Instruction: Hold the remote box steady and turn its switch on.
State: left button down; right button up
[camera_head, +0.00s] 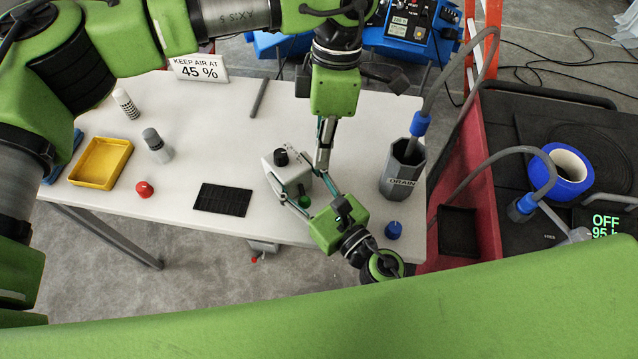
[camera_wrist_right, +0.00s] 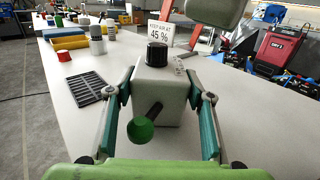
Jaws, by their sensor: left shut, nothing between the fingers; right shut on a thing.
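The remote box (camera_head: 279,176) is a light grey block on the white table, with a black knob on top. In the right wrist view the box (camera_wrist_right: 172,95) carries a black lever with a green ball (camera_wrist_right: 140,130) on its near face, slanting down and to the left. My right gripper (camera_head: 292,178) is shut on the box, with a teal finger along each side, also seen in the wrist view (camera_wrist_right: 160,95). My left gripper (camera_head: 322,168) is shut and empty, pointing down just right of the box. Whether it touches the box is unclear.
A grey DRAIN container (camera_head: 402,175) with a hose stands right of the grippers, near a blue cap (camera_head: 393,230). A black grid (camera_head: 222,199), a red knob (camera_head: 144,189) and a yellow tray (camera_head: 101,162) lie to the left. A display (camera_head: 606,226) at right reads OFF.

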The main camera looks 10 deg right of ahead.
aim_at(304, 200)
pick_arm(q)
jog(key=n, duration=0.1)
jog(key=d+n+y, duration=0.1)
jog(key=n, duration=0.1)
jog(key=d+n+t, duration=0.1)
jog(key=n, duration=0.1)
jog(key=shift+s+d+r+y, duration=0.1)
jog(key=shift+s+r+y, duration=0.1)
jog(key=shift+r+y, duration=0.2)
jog(key=shift+f, duration=0.1)
jog(key=x, duration=1)
jog(key=shift+s+a+m+t, duration=0.1)
jog(key=shift+a+m+t, duration=0.1)
jog(key=shift+m, duration=0.35)
jog(key=shift+s+a+m+t, duration=0.1)
jog(key=shift+s+m+t, duration=0.1)
jog(key=shift+m, duration=0.35)
jog(key=shift+s+a+m+t, duration=0.2)
jog(key=shift+a+m+t, duration=0.15)
jog(key=shift+m, duration=0.75)
jog(key=shift+s+a+m+t, duration=0.15)
jog(key=shift+a+m+t, duration=0.35)
jog(key=shift+m, duration=0.8)
jog(key=shift+a, duration=0.25)
